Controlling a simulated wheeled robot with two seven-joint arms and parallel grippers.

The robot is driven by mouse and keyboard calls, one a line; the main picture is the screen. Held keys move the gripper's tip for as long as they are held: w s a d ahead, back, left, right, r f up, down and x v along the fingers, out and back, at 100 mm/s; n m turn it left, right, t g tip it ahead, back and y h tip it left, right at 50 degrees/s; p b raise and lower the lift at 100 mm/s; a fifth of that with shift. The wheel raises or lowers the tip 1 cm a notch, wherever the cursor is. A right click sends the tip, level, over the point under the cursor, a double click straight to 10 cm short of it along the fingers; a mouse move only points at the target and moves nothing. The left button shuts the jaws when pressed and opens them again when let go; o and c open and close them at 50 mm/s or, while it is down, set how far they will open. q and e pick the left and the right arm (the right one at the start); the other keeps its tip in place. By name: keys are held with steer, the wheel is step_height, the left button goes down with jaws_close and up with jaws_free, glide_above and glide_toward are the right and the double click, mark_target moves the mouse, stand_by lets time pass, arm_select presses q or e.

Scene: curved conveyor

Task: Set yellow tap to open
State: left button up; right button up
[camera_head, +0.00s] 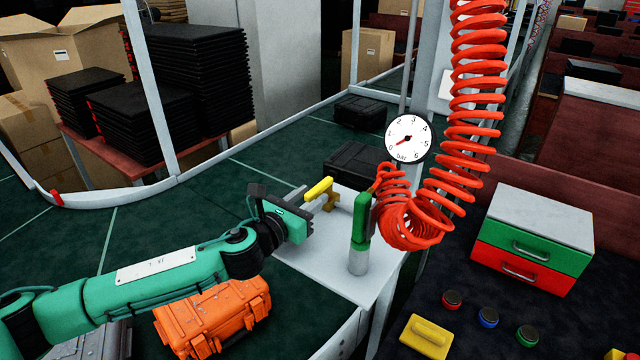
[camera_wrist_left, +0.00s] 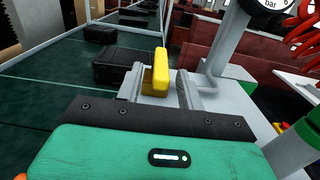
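The yellow tap (camera_head: 320,189) is a small yellow lever at the back left of the light grey panel. My left gripper (camera_head: 308,196) is right beside it, with its fingers pointing at the tap. In the left wrist view, the yellow tap (camera_wrist_left: 161,72) stands between the two grey fingers (camera_wrist_left: 158,86), which are spread apart. A gap shows between the tap and the right finger; whether the left finger touches it I cannot tell. The tap's base is partly hidden. My right gripper is not in view.
A green-handled tool (camera_head: 361,222) stands upright on the panel (camera_head: 340,262), beside a red coiled hose (camera_head: 425,215). A pressure gauge (camera_head: 409,138) hangs above. An orange case (camera_head: 213,317) lies below my left arm. Black cases (camera_head: 352,160) sit behind on the conveyor.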

mark_target(319, 186)
arm_select(q)
steer(key=shift+x, duration=1.05)
steer(key=shift+p+x, duration=0.35)
steer(key=shift+x, duration=0.55)
steer(key=shift+r, duration=0.1)
jaws_close()
